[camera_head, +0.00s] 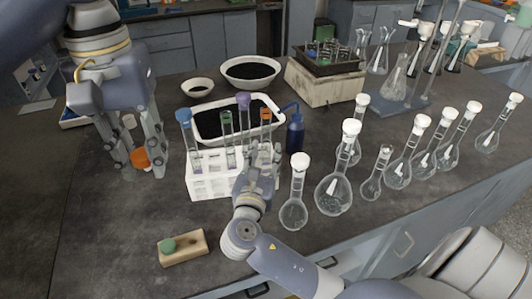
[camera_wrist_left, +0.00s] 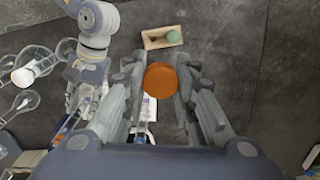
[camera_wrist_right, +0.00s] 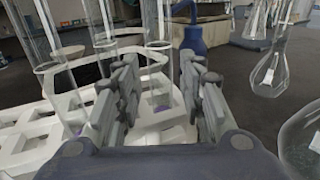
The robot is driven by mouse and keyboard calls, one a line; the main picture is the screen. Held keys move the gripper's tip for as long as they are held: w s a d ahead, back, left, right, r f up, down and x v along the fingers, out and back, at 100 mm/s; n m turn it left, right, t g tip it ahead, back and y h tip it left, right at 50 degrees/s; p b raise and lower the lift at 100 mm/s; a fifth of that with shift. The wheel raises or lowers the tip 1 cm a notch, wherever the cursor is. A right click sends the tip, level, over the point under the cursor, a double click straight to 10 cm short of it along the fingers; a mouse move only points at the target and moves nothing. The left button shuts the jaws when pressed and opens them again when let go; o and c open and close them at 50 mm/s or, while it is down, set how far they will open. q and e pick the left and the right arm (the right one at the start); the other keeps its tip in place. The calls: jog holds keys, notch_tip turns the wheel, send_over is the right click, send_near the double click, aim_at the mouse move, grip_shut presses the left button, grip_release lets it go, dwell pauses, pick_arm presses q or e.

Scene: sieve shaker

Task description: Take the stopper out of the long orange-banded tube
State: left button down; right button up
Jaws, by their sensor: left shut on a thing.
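My left gripper (camera_head: 138,162) points down over the left part of the table. It is shut on a round orange piece (camera_head: 141,158), which shows as an orange disc in the left wrist view (camera_wrist_left: 160,78). I cannot tell whether this is a stopper or some other cap. The white rack (camera_head: 212,186) holds upright tubes with blue (camera_head: 183,115), green (camera_head: 226,116), purple (camera_head: 243,101) and orange (camera_head: 265,114) tops. My right gripper (camera_wrist_right: 160,75) is at the rack's right front, its fingers apart, with clear tubes close by. The right arm hides part of the rack.
A wooden block (camera_head: 195,250) with a green piece (camera_head: 168,245) lies at the front. Several white-stoppered flasks (camera_head: 333,190) stand to the right. Behind the rack are a white tray (camera_head: 203,131), a blue bottle (camera_head: 295,132) and bowls (camera_head: 251,72). The left front table is clear.

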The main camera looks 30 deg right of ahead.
jog(key=v, duration=1.1)
